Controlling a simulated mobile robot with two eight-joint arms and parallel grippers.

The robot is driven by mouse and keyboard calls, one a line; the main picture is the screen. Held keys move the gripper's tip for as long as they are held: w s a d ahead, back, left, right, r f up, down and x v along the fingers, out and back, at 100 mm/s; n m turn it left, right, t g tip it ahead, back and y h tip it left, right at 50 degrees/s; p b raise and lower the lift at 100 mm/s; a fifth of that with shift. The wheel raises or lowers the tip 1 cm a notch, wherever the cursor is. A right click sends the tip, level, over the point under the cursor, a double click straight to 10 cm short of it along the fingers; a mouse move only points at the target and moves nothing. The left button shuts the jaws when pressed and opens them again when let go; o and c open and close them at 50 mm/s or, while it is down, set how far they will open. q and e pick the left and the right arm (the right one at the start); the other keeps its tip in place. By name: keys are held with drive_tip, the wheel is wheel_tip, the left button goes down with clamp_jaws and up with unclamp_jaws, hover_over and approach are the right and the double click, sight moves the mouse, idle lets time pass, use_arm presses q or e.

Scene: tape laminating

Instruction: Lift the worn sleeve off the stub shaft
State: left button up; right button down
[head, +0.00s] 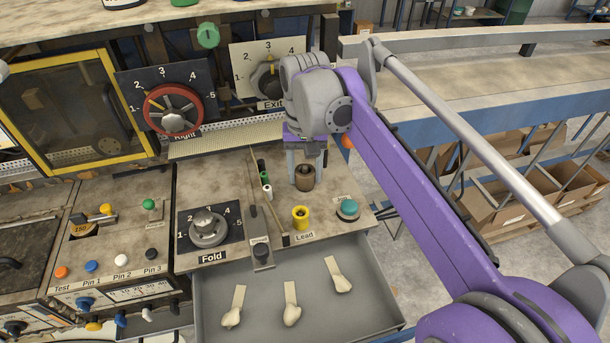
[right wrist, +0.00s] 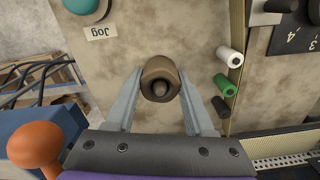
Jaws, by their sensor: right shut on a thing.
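The worn sleeve is a brown hollow cylinder (head: 306,181) standing upright on the worn beige panel near the back. It also shows in the right wrist view (right wrist: 151,68). The rounded grey-brown end of the stub shaft (right wrist: 159,88) shows inside its bore, so the sleeve is around the shaft. My right gripper (head: 304,170) reaches down from above, its two grey fingers on either side of the sleeve and shut on it. In the right wrist view the fingers (right wrist: 160,90) flank the sleeve. Any gap under the sleeve cannot be told. My left gripper is not in view.
A yellow spool (head: 300,217) stands by the Lead label, left of the teal Jog button (head: 348,209). White, green and black small rolls (right wrist: 228,84) lie beside a rail. The Fold dial (head: 207,228) is at left. An open drawer (head: 375,285) holds three pale tools.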

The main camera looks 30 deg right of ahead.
wheel_tip(320, 180, up, 10)
drive_tip(key=shift+r+p, duration=0.1)
drive_tip(key=shift+p, duration=0.35)
drive_tip(key=shift+a, duration=0.1)
idle(0.3)
